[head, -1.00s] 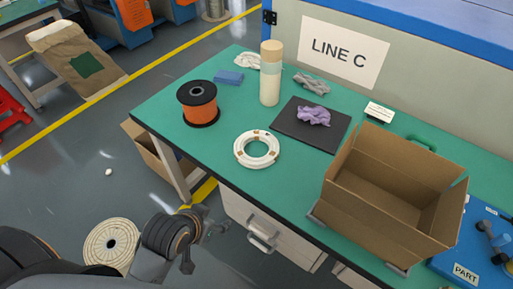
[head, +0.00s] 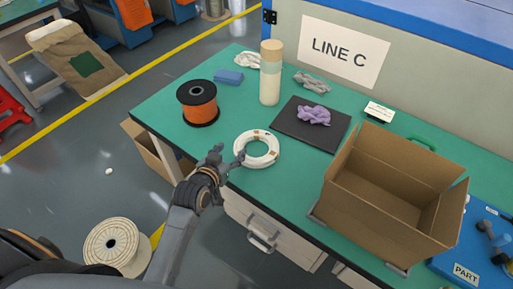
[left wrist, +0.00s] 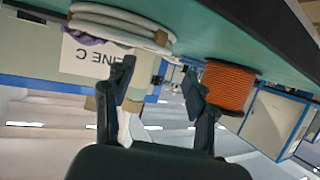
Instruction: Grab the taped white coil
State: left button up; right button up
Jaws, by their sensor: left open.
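The taped white coil (head: 269,161) lies flat on the green table, with brown tape patches around its ring. It also shows at the top of the left wrist view (left wrist: 122,24). My left gripper (head: 231,158) is open at the coil's left edge in the head view and covers a bit of that edge. In the left wrist view the open fingers (left wrist: 155,80) have the coil just beyond the left finger. Nothing is held. I cannot tell whether a finger touches the coil. My right gripper is not in view.
An orange cable spool (head: 199,103) stands left of the coil, also in the left wrist view (left wrist: 231,86). A cream cylinder (head: 270,82), a dark mat (head: 290,127) with a purple cloth (head: 314,116), and an open cardboard box (head: 375,206) share the table (head: 222,133).

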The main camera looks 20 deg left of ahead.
aim_at(240, 141)
pick_arm(q)
jog(key=shift+x, duration=3.45)
jog(key=shift+s, duration=0.1)
jog(key=shift+c, duration=0.4)
grip_shut()
